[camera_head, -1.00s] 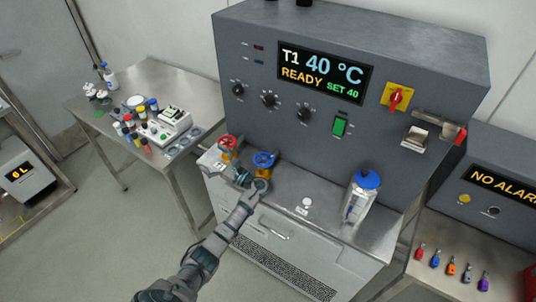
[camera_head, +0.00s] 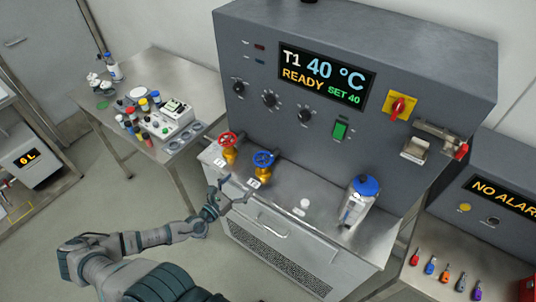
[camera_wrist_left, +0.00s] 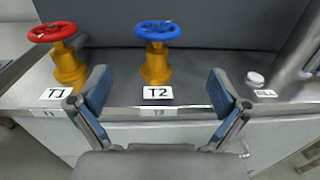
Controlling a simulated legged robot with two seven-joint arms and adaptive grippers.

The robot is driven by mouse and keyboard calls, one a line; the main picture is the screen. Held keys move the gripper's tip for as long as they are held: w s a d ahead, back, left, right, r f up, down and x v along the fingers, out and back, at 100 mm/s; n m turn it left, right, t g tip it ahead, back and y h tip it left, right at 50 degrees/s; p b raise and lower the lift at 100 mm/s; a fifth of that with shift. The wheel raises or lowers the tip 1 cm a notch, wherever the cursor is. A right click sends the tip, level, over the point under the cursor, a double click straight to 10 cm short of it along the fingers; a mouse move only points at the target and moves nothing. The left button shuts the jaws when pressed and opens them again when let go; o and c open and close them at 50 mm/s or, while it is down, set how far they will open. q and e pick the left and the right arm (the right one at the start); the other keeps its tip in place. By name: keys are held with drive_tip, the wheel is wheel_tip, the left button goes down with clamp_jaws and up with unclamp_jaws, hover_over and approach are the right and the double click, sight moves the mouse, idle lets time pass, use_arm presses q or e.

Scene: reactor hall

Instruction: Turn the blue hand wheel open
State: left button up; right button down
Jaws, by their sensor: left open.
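The blue hand wheel (camera_head: 264,159) sits on a yellow valve body (camera_head: 262,174) on the steel ledge of the grey machine. In the left wrist view the blue wheel (camera_wrist_left: 158,30) stands upright-stemmed behind a T2 label (camera_wrist_left: 158,93). My left gripper (camera_head: 238,186) is open and empty, in front of the ledge and below the wheel, apart from it. In the left wrist view its two padded fingers (camera_wrist_left: 160,91) stand wide apart, one on each side of the blue valve in the picture. My right gripper is not in view.
A red hand wheel (camera_head: 228,139) on a similar valve stands close to the left, labelled T1 in the wrist view. A blue-capped bottle (camera_head: 358,201) stands on the ledge at right. The display (camera_head: 325,75) reads T1 40 °C, READY. A side table (camera_head: 140,75) holds vials.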

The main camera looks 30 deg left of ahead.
sight(267, 154)
use_arm(q)
drive_tip(key=w, duration=0.5)
drive_tip(key=w+d+p, duration=0.1)
drive_tip(key=w, duration=0.5)
drive_tip(key=w+d+p, duration=0.1)
drive_tip(key=w, duration=0.4)
drive_tip(key=shift+w, duration=0.15)
drive_tip(key=shift+a, duration=0.1)
drive_tip(key=shift+a, duration=0.1)
drive_tip(key=shift+c, duration=1)
drive_tip(key=c, duration=0.8)
